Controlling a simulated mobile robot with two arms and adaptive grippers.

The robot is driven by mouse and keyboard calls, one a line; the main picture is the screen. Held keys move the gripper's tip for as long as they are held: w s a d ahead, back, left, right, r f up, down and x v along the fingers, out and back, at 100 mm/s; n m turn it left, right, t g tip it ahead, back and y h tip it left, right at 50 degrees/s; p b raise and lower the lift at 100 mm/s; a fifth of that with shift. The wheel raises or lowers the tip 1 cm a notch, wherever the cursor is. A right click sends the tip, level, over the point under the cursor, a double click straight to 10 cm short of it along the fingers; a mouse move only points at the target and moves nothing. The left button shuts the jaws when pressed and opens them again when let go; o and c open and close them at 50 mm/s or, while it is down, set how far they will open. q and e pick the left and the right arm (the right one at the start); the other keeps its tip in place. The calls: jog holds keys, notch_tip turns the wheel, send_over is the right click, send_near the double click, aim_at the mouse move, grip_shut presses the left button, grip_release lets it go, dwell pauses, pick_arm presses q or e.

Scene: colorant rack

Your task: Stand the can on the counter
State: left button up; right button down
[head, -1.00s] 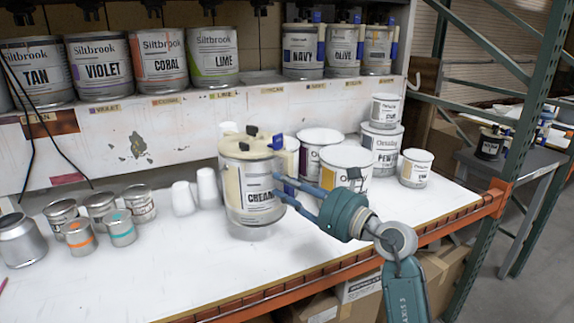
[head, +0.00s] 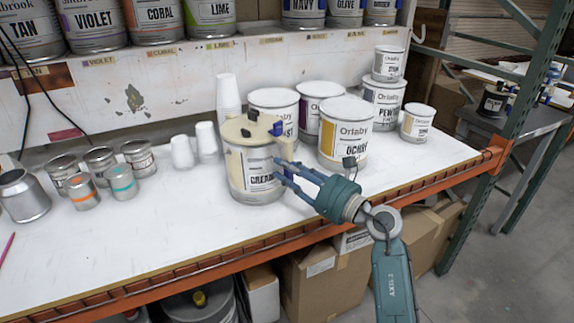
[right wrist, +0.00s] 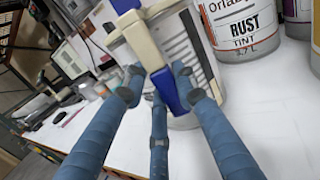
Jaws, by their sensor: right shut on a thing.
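The cream can (head: 250,177) is a pale metal can with a cream lid fitting and dark blue parts on top. It is upright at the front middle of the white counter (head: 140,235) in the head view. My right gripper (head: 281,170) is shut on the can's right side. In the right wrist view the fingers reach to the can (right wrist: 180,50), partly behind its blue and cream lid parts. The can's base is at or very near the counter top; I cannot tell whether it touches. My left gripper is not in view.
An ochre can (head: 345,135) and other Orlaby cans stand close behind and right. White cups (head: 206,140) and small tins (head: 85,190) are to the left. A shelf (head: 150,80) of Siltbrook cans runs above.

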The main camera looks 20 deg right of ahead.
jog(key=shift+r, duration=0.4)
jog(key=c, duration=1.5)
grip_release()
jog(key=shift+f, duration=0.55)
jog(key=shift+o, duration=0.6)
jog(key=shift+s+r, duration=0.1)
jog(key=b+v, duration=0.3)
jog(key=v, duration=0.9)
jog(key=shift+r, duration=0.15)
